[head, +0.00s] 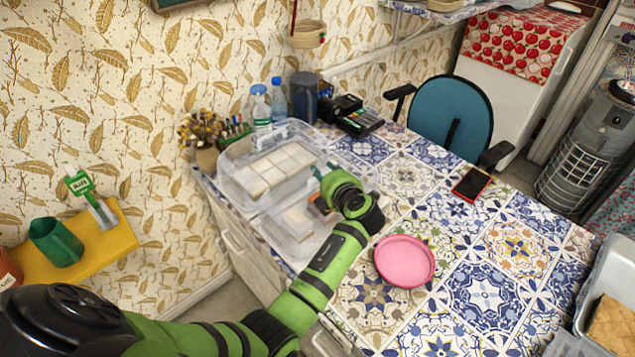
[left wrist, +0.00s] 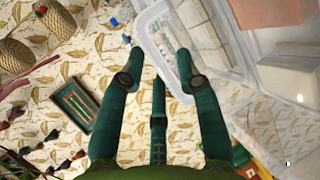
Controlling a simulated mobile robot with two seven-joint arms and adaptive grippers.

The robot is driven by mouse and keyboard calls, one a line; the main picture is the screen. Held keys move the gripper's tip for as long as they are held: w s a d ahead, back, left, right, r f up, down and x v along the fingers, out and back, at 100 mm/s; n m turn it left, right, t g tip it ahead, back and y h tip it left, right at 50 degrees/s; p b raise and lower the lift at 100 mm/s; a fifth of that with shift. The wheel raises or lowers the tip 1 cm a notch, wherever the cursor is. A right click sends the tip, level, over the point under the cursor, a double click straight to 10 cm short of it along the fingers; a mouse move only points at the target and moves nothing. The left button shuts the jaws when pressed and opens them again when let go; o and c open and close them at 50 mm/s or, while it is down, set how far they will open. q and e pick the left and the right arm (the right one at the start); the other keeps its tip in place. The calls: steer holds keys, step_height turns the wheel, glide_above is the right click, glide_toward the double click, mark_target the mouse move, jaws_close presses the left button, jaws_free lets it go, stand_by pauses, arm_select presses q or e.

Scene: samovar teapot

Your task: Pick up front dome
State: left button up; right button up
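The front dome (head: 290,238) is a clear plastic cover on the near left part of the patterned table (head: 470,262); a pale block and a brown item show in or beside it. My left arm crosses its right side and hides part of it. A second clear dome (head: 236,168) stands behind it, over several pale square pieces. My left gripper (head: 318,174) is above the right side of the domes, its green fingers spread and empty. In the left wrist view, the open fingers (left wrist: 160,62) point towards a clear plastic edge (left wrist: 165,45). My right gripper is not in view.
A pink round dish (head: 404,260) and a phone (head: 472,185) lie right of my arm. The table's right middle is mostly clear.

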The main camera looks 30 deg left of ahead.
arm_select(q)
steer(key=shift+s+d, duration=0.1)
steer(key=shift+s+d+r, duration=0.15)
steer(key=c, duration=0.5)
jaws_close()
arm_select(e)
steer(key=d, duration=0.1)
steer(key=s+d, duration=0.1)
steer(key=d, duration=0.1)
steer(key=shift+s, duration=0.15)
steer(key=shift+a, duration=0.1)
